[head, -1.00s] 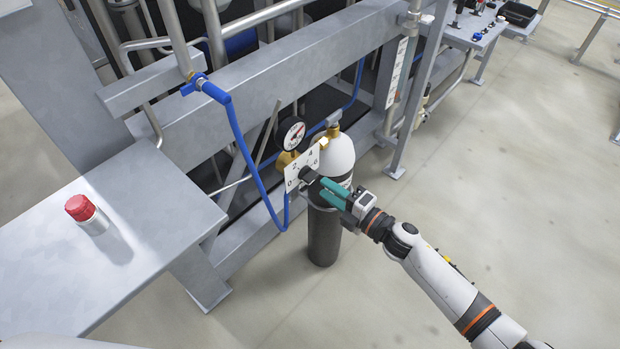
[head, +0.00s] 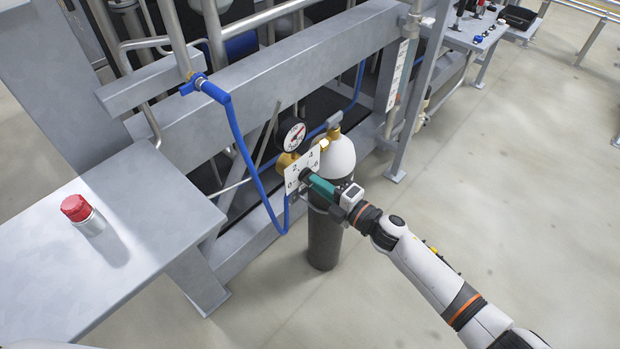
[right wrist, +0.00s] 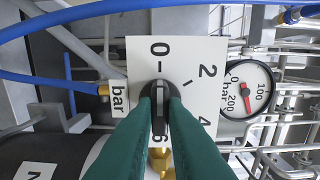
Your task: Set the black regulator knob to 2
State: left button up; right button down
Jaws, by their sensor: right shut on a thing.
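The black regulator knob (right wrist: 158,118) sits on a white square scale plate (right wrist: 140,60) marked 0, 2, 4, 6 and bar. My right gripper (right wrist: 160,95) is shut on the knob, a green finger on each side. In the right wrist view the knob's bar stands upright, in line with the 0 tick; the fingers hide part of it. In the head view my right gripper (head: 310,180) reaches the plate (head: 297,167) from the right and covers most of the knob. My left gripper is not in view.
A round gauge (head: 292,134) with a red needle (right wrist: 247,100) is beside the plate. A gas cylinder (head: 325,235) with a white shoulder stands behind my gripper. A blue hose (head: 243,150) hangs left of it. A red-capped container (head: 80,212) stands on the grey bench. Floor at right is clear.

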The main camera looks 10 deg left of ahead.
jog(key=shift+m+p, duration=1.2)
jog(key=shift+m, duration=1.1)
jog(key=m+p, duration=0.2)
jog(key=m, duration=0.2)
jog(key=shift+m, duration=0.3)
